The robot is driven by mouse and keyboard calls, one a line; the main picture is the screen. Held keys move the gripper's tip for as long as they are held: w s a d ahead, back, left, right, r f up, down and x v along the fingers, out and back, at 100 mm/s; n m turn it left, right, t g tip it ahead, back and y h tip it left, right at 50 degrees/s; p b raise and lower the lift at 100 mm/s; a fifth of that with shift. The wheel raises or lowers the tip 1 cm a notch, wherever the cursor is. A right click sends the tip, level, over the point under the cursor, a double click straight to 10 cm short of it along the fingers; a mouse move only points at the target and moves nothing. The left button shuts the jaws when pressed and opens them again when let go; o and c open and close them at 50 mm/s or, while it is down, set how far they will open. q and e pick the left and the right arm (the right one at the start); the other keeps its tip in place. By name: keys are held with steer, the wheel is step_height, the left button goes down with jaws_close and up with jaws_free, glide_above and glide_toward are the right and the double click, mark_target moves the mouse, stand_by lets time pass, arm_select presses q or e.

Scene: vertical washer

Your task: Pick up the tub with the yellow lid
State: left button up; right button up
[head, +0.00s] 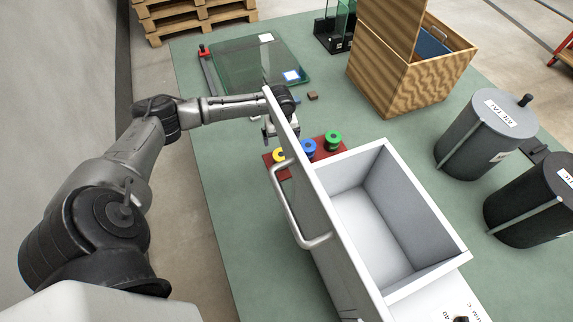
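A small round item with a yellow top (279,155) stands on a red tray (268,159), in a row with a blue one (308,149) and a green one (333,140). A tall white panel hides part of the tray. My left arm comes in from the left. Its gripper (268,132) is just above and behind the yellow-topped item, apart from it as far as I can see. The panel and the wrist partly hide its fingers, so their opening is unclear. My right gripper is not in view.
An open white drawer-like box (380,225) with a handled front panel (315,205) stands close by. A wooden box (400,80), a grey bin (485,135) and a dark bin (535,205) stand right. A glass plate (262,65) lies behind. The green table (215,190) is bare at left.

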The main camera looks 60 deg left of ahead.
mark_target(281, 155)
arm_select(q)
steer(key=shift+n, duration=0.3)
step_height(281, 155, down, 9)
steer(key=b, duration=0.4)
steer(key=shift+w+r, duration=0.1)
steer(key=shift+w, duration=0.05)
steer(key=f+b, duration=0.4)
steer(key=f, duration=0.1)
steer(key=shift+a, duration=0.2)
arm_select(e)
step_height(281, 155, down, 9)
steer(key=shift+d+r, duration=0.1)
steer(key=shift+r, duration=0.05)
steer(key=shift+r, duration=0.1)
arm_select(q)
steer(key=shift+c, duration=0.6)
steer(key=c, duration=0.9)
steer(key=shift+c, duration=0.5)
steer(key=shift+r, duration=0.15)
